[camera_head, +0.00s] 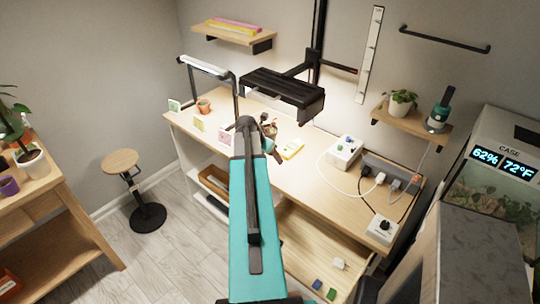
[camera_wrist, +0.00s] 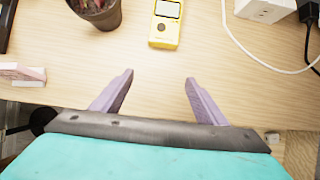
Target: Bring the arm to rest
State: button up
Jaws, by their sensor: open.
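My gripper (camera_wrist: 158,80) is open and empty in the wrist view, its two purple fingers spread apart above the front part of the wooden desk (camera_wrist: 180,60). In the head view my teal arm reaches from the bottom middle up to the desk (camera_head: 355,188), and the gripper end is partly hidden behind the arm.
A white box (camera_head: 343,151) with cables stands right of the meter. A black lamp head (camera_head: 283,88) hangs above the desk. A drawer (camera_head: 305,240) is open below the front edge. A stool (camera_head: 122,163) stands on the left floor. Small cards (camera_head: 198,124) stand on the left desk.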

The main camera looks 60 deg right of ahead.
dwell(0.3)
jog(key=w+a+f+m+t+y, duration=0.1)
jog(key=w+a+f+m, duration=0.25)
jog(key=w+a, duration=0.9)
jog(key=w+a+f+m+t+y, duration=0.2)
jog(key=w+a+f, duration=0.45)
jog(key=a, duration=1.05)
jog(key=w+a+f+m+g+y, duration=0.2)
jog(key=a+m, duration=0.7)
jog(key=a, duration=2.7)
jog(key=s+f+g+b, duration=0.5)
jog(key=s+f, duration=2)
jog(key=s, duration=0.1)
jog(key=shift+f+y, duration=0.25)
jog(key=shift+y, duration=0.15)
